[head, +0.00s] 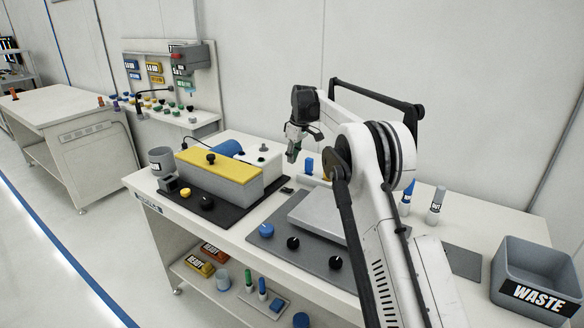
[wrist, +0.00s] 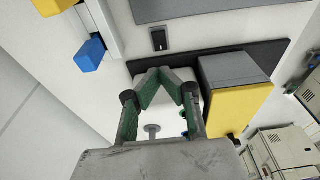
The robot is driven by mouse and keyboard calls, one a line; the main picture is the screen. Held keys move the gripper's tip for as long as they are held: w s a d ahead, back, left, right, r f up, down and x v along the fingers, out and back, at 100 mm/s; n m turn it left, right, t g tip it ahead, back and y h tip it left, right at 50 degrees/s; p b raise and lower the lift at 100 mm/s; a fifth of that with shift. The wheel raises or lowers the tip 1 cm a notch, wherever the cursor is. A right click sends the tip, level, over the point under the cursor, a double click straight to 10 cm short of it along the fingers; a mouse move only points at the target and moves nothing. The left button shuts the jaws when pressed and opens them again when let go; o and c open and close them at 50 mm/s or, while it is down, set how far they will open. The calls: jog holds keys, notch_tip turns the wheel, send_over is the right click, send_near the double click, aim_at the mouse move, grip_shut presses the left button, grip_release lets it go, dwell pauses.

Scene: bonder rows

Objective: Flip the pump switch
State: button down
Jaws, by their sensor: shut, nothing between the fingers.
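A small black rocker switch (wrist: 159,40) sits on the white bench top in the wrist view, between the dark mats. In the head view, a small dark piece at the mat edge (head: 287,190) looks like the same switch. I cannot read its position or any label. My gripper (head: 293,155) hangs above the bench in the head view, pointing down. In the wrist view, its green-padded fingers (wrist: 159,72) meet at the tips, empty. They appear apart from the switch, which shows beyond the tips.
A yellow-topped grey box (head: 218,168) stands on a black mat, with a white unit (head: 262,160) and blue cylinder (head: 229,148) behind it. A blue block (head: 309,166) stands right of my gripper. A grey plate (head: 318,218) and knobs lie nearer; a waste bin (head: 536,278) stands far right.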

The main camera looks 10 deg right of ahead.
aim_at(290, 190)
jog(key=f, duration=1.1)
jog(key=shift+w+a, duration=0.35)
jog(key=shift+s+d+f, duration=0.1)
jog(key=shift+f, duration=0.5)
